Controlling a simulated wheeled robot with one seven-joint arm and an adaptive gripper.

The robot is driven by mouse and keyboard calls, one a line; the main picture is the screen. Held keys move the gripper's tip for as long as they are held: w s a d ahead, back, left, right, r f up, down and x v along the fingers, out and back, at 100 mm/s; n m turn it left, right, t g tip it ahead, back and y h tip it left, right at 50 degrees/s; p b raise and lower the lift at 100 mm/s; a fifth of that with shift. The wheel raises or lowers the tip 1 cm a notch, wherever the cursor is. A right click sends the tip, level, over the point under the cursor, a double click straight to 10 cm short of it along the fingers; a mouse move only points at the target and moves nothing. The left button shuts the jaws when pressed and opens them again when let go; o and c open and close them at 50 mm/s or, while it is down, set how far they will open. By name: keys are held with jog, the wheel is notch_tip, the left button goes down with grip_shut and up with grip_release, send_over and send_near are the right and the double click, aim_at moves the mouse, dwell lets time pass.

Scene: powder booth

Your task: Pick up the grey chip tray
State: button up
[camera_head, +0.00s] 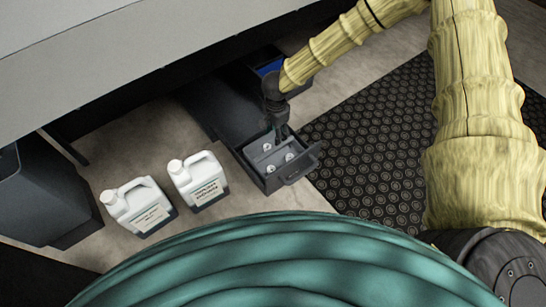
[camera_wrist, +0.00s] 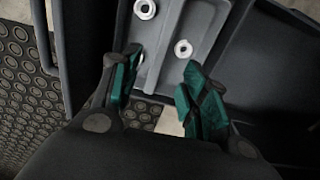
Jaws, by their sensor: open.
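The grey chip tray (camera_head: 257,160) lies inside an open dark drawer (camera_head: 298,178) and holds a few white ring-shaped pieces. In the wrist view the tray (camera_wrist: 204,20) shows a raised divider and rings on both sides. My gripper (camera_head: 279,133) is over the tray's far end in the head view. In the wrist view my gripper (camera_wrist: 160,88) has its two green-padded fingers apart, with part of the tray's near end and wall between them. Nothing is held. Whether the fingers touch the tray cannot be told.
Two white jugs (camera_head: 140,205) (camera_head: 198,180) stand on the floor left of the drawer. Another open drawer with a blue inside (camera_head: 270,68) is behind. A dark bin (camera_head: 45,190) stands far left. A black studded mat (camera_head: 375,145) covers the floor at right.

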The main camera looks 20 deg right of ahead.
jog(key=b, duration=0.3)
send_over(274, 149)
jog(key=d, duration=0.1)
notch_tip(274, 149, down, 6)
jog(key=shift+w+r, duration=0.1)
jog(key=shift+r, duration=0.15)
jog(key=f+b, duration=0.1)
jog(key=f, duration=0.1)
jog(key=f+b, duration=0.2)
jog(key=shift+a, duration=0.4)
jog(key=shift+f+b, duration=0.6)
jog(key=shift+f, duration=0.1)
grip_shut()
